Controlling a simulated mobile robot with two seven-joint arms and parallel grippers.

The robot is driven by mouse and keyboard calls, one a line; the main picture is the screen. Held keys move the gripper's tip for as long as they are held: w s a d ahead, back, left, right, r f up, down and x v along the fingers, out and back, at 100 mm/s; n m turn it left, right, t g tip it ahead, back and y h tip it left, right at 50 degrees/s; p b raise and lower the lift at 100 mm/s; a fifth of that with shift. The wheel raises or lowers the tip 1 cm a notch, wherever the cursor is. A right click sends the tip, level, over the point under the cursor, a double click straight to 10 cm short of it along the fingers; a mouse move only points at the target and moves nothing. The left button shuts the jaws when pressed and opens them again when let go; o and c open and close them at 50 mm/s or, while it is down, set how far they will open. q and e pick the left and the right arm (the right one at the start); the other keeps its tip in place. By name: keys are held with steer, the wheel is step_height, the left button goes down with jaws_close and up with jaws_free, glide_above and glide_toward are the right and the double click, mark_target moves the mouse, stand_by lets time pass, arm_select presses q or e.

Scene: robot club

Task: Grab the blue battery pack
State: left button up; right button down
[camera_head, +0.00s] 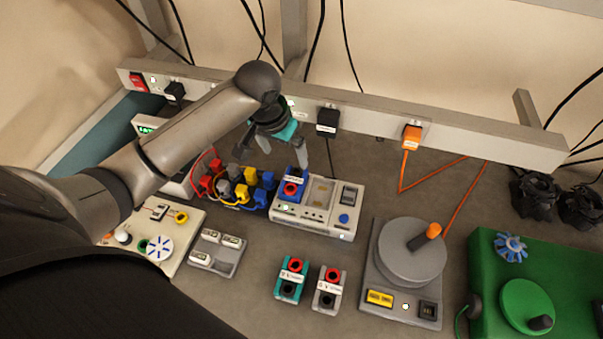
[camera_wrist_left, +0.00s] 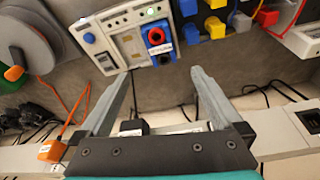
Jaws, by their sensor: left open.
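The blue battery pack (camera_head: 291,186) has a red terminal and a dark one and sits in the left bay of a light grey charger dock (camera_head: 334,215). In the left wrist view the pack (camera_wrist_left: 158,42) stands just beyond the fingertips, roughly between their lines. My left gripper (camera_head: 272,160) is open and empty, above and behind the pack near the wall rail, apart from it. Its two fingers (camera_wrist_left: 158,75) show spread wide in the wrist view. My right gripper is not in view.
A teal pack (camera_head: 291,279) and a grey pack (camera_head: 328,290) stand in front of the dock. Colourful plugs and cables (camera_head: 245,186) crowd its left side. A grey turntable device (camera_head: 406,270) stands to the right. A rail with plugs (camera_head: 370,124) runs behind.

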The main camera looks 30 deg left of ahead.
arm_select(q)
glide_toward(293, 180)
steer(key=b+x, duration=0.1)
steer(key=x, duration=0.2)
steer(key=shift+d+f, duration=0.1)
steer(key=shift+f, duration=0.25)
steer(key=shift+w+f, duration=0.2)
steer(key=shift+f, duration=0.4)
steer(key=shift+x, duration=2.3)
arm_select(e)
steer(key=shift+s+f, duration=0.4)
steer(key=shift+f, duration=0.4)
arm_select(q)
jaws_close()
